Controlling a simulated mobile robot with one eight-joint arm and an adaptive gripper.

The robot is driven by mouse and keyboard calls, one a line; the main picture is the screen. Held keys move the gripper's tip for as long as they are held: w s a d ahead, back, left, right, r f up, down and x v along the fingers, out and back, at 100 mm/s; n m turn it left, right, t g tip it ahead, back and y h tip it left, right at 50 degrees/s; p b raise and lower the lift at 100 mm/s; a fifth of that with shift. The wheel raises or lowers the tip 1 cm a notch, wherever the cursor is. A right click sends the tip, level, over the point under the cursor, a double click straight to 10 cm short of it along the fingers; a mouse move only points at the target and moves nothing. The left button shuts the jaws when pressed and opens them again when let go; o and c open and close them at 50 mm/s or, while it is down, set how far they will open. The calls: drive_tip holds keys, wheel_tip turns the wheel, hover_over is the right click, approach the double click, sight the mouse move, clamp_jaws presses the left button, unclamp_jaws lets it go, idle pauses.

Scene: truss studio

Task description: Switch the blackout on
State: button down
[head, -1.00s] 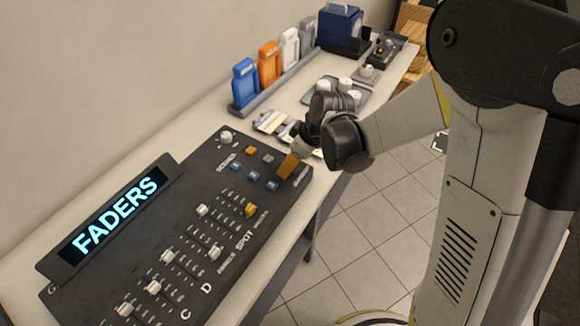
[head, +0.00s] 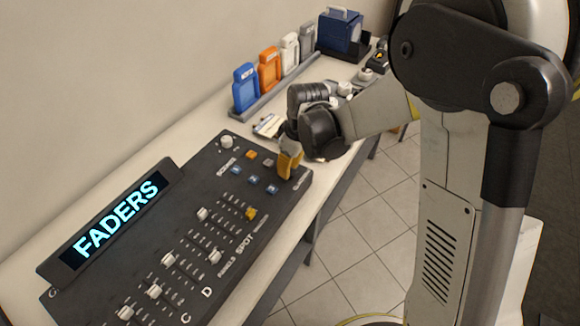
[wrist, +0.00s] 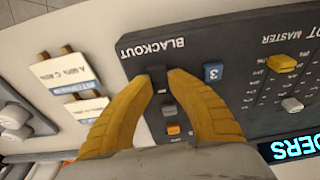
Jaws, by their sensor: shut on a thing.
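The dark lighting console (head: 190,165) lies on the white bench, with its display (head: 115,220) reading FADERS. The BLACKOUT label (wrist: 152,48) is printed near the panel's end, upside down in the wrist view. Beside it the dark blackout switch (wrist: 157,76) stands between my yellow fingertips. My gripper (wrist: 160,80) is closed around this switch, one finger on each side. In the head view my gripper (head: 288,166) is at the console's far right corner and hides the switch. Whether the switch is on or off cannot be told.
Blue numbered buttons (head: 254,180), an orange button (head: 251,154) and a yellow master fader (head: 250,214) are near my gripper. Labelled cards (wrist: 65,72) lie beside the console.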

drive_tip(key=shift+a+f+g+h, duration=0.1)
drive_tip(key=shift+a+g+h, duration=0.05)
drive_tip(key=shift+g+h, duration=0.55)
drive_tip(key=c, duration=1.2)
unclamp_jaws()
wheel_tip(320, 180, up, 12)
drive_tip(key=shift+r, duration=0.1)
